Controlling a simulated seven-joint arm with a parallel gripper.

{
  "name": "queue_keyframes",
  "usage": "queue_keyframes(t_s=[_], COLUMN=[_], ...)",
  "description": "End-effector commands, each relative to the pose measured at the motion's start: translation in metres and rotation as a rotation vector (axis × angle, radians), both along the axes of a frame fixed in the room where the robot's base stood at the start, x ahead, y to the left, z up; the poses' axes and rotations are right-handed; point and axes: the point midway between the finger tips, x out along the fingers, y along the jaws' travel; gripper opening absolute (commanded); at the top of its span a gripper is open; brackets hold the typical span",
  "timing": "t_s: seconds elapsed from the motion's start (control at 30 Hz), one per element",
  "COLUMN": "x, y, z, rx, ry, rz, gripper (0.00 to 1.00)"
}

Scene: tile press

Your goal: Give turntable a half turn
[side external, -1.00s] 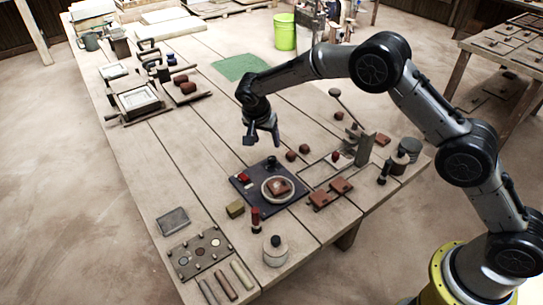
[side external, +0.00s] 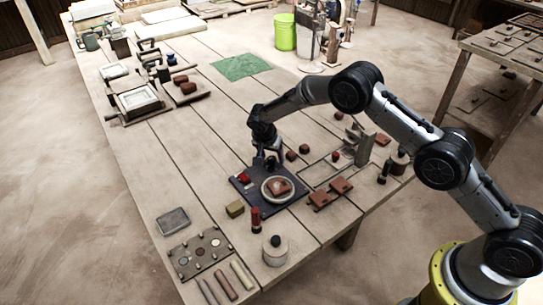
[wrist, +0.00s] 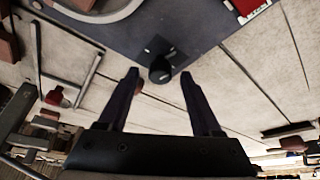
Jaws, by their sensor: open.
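In the wrist view part of the disc's rim (wrist: 125,12) shows at the top. A black knob (wrist: 160,68) stands at the plate's edge, a white mark on the plate beside it. My gripper (side external: 268,160) is over the far edge of the plate. In the wrist view its open, empty fingers (wrist: 158,75) lie to either side of the knob and short of it. I cannot tell its exact height.
A red block (side external: 243,177) sits on the plate, left of the disc. Red-brown clay lumps (side external: 291,155) lie close to the right of my gripper. A lever press (side external: 362,150) and tiles (side external: 341,185) stand further right. A red-topped stamp (side external: 255,217) stands in front of the plate.

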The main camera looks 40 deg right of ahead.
Motion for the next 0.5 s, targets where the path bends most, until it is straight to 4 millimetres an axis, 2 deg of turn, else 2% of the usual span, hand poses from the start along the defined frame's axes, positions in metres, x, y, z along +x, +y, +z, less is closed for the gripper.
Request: queue_keyframes(t_s=[0.07, 0.4, 0.5], x=[0.0000, -0.0003, -0.0003], y=[0.0001, 0.0002, 0.0002], z=[0.0002, 0.0003, 0.0003], rx=[0.000, -0.001, -0.001], ry=[0.000, 0.001, 0.001], rz=[0.000, 0.001, 0.001], gripper=[0.63, 0.01, 0.00])
